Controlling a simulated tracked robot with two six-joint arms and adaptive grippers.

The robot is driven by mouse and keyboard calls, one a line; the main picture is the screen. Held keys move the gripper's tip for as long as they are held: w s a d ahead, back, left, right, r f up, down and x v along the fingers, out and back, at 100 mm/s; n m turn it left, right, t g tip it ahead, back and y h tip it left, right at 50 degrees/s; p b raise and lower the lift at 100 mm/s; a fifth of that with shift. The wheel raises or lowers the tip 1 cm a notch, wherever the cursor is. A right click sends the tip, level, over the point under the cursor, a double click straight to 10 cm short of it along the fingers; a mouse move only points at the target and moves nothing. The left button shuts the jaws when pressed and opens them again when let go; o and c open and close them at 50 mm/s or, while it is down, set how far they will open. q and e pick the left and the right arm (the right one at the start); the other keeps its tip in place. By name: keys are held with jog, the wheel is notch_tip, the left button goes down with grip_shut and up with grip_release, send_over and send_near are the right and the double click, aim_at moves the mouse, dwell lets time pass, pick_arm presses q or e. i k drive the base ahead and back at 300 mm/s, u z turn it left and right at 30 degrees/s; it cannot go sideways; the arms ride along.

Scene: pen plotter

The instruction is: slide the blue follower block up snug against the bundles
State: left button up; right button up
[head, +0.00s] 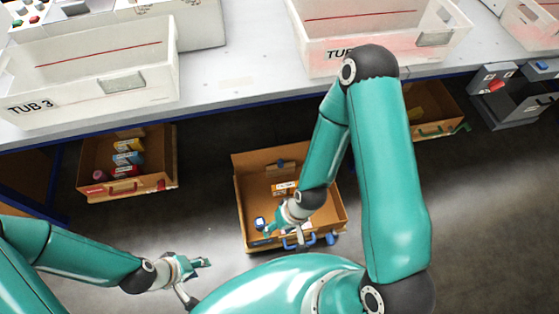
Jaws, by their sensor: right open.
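An open brown drawer (241,190) stands below the bench in the middle of the head view. A small dark blue block (281,165), which looks like the follower block, is near its back wall. An orange-and-white bundle (284,188) lies in front of it, with a visible gap between them. A small blue-and-white item (260,223) is near the front left; I cannot tell if it is a bundle. My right gripper (283,238) is open at the front of the drawer, apart from the blue block, and its arm hides the drawer's right part. My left gripper (197,280) is open and empty, left of the drawer.
Another open drawer (130,188) with coloured items is at the left. A further drawer (434,112) is at the right, partly behind my arm. White tubs (95,72) stand on the bench (240,85) above.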

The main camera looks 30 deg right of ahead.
aim_at(282, 169)
jog(key=z, duration=0.3)
jog(key=k, duration=1.7)
jog(key=u, duration=0.4)
jog(key=i, duration=1)
jog(key=z, duration=0.1)
